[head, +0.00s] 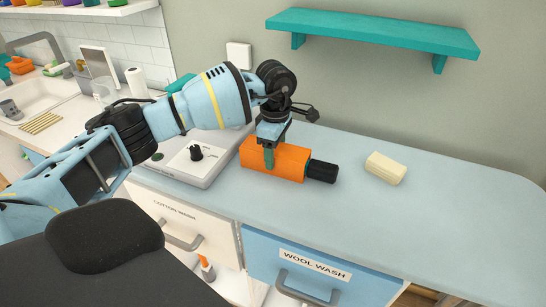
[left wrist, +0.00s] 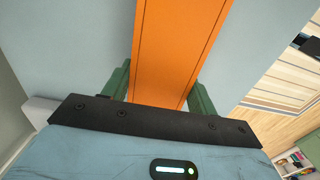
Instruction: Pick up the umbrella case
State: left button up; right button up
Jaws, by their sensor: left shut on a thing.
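The umbrella case is an orange box-like case (head: 291,164) with a black end piece (head: 322,171) pointing right. It lies level at the counter top, beside a grey-white appliance; I cannot tell whether it touches the surface. My left gripper (head: 269,158) comes down on it from above and is shut on its body, toward the left end. In the left wrist view the orange case (left wrist: 178,45) runs between the two green fingers, one on each side. The black end piece is not clear in the left wrist view. My right gripper is in neither view.
The blue-grey counter (head: 440,205) is clear at right except for a cream block (head: 386,168). A grey-white appliance with a black knob (head: 196,153) stands just left of the case. A teal shelf (head: 370,33) hangs above. Drawers (head: 310,270) are below.

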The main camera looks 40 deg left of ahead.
pick_arm(q)
jog(key=shift+r, duration=0.2)
jog(key=shift+r, duration=0.25)
notch_tip(320, 180, up, 3)
jog(key=s+d, duration=0.2)
jog(key=s, duration=0.5)
jog(key=s+d+r+b, duration=0.1)
jog(key=s, duration=0.7)
jog(key=shift+s+d, duration=0.3)
jog(key=shift+d, duration=0.1)
jog(key=shift+r, duration=0.1)
